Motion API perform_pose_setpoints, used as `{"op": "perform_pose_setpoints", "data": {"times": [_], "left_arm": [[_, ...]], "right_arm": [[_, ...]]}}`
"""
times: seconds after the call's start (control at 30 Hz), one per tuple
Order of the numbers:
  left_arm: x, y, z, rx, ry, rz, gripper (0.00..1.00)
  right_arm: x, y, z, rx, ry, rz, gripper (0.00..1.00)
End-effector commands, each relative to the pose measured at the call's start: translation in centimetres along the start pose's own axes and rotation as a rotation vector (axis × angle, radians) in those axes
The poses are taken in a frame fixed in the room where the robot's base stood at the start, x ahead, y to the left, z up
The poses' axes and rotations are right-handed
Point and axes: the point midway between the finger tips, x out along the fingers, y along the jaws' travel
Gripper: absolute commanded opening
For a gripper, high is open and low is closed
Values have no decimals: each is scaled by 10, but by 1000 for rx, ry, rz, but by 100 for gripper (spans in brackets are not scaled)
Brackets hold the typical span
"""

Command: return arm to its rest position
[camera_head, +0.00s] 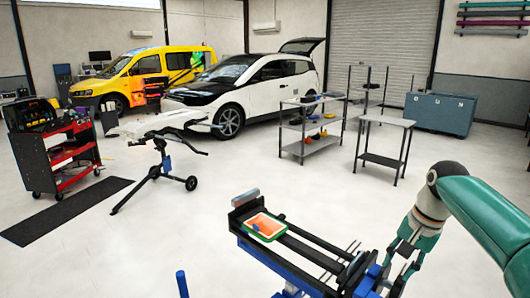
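My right arm (490,215) is teal and comes in from the right edge, bent at a dark elbow-like joint. My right gripper (396,268) hangs below it, grey, pointing down and to the left. Its two fingers look apart, and I see nothing between them. It is over the right end of the dark rail platform in the foreground. My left arm and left gripper are out of view.
A small green-rimmed orange tray (265,227) rests on the platform's far left end. A wheeled stand (160,170), a tool cart (58,160), a shelf rack (312,128) and a small table (386,122) stand farther off. Two cars are behind.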

Motion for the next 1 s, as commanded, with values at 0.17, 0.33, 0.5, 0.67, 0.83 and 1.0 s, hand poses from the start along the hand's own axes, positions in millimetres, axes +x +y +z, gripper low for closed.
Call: {"op": "perform_pose_setpoints", "data": {"times": [0.17,0.33,0.5,0.67,0.83,1.0], "left_arm": [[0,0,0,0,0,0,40],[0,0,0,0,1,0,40],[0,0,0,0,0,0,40],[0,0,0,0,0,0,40],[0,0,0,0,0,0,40],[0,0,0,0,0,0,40]], "right_arm": [[22,3,-3,8,-31,29,37],[58,12,10,1,-111,92,37],[102,23,31,-12,-205,156,37],[157,35,57,-36,-293,199,37],[240,57,111,-103,-408,220,37],[327,94,201,-201,-513,175,37]]}}
